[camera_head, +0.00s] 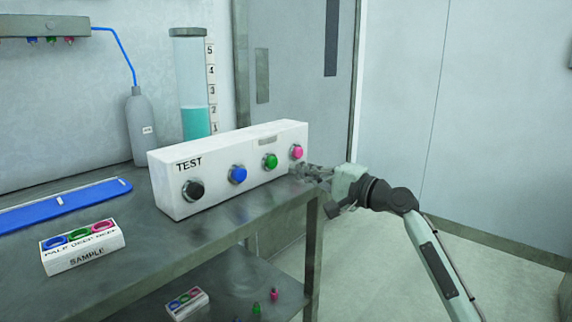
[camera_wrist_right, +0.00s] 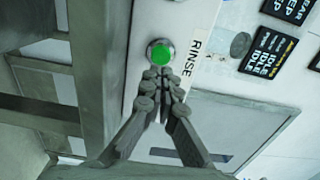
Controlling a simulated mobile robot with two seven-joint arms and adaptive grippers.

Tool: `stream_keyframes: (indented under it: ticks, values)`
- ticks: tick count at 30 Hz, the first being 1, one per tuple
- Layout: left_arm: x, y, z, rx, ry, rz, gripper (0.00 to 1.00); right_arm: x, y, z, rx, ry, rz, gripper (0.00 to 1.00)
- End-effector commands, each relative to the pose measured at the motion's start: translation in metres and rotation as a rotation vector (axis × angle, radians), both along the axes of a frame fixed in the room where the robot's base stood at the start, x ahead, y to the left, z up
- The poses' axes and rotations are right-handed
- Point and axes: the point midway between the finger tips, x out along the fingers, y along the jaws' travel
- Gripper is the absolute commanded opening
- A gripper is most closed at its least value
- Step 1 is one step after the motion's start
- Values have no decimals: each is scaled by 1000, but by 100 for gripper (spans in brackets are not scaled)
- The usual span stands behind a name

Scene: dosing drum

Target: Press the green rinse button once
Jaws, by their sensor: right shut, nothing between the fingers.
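The green rinse button (camera_wrist_right: 160,53) is round with a metal ring, on a white panel (camera_wrist_right: 145,20) with the word RINSE beside it, in the right wrist view. My right gripper (camera_wrist_right: 162,76) is shut and empty. Its fingertips lie just below the button in that view and overlap its lower rim; I cannot tell whether they touch it. In the head view the right gripper (camera_head: 299,171) is by the right end of the white TEST box (camera_head: 225,193). I cannot make out the RINSE label there. My left gripper is not in view.
The TEST box has black (camera_head: 193,189), blue (camera_head: 237,174), green (camera_head: 270,162) and pink (camera_head: 296,152) buttons. It stands on a metal table (camera_head: 190,242).

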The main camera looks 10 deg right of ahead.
Motion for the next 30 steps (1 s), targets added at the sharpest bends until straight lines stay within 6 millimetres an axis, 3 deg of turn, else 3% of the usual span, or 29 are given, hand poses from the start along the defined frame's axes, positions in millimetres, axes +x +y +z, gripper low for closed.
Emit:
stream_keyframes:
  ticks: [9,22,26,30]
  values:
    - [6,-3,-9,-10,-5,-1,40,32,25,0,0,0,0,0]
    - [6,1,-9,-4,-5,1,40,35,28,0,-1,-1,0,0]
    - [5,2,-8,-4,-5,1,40,45,35,2,3,0,0,0]
    - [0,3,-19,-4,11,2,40,51,40,1,0,-3,-1,0]
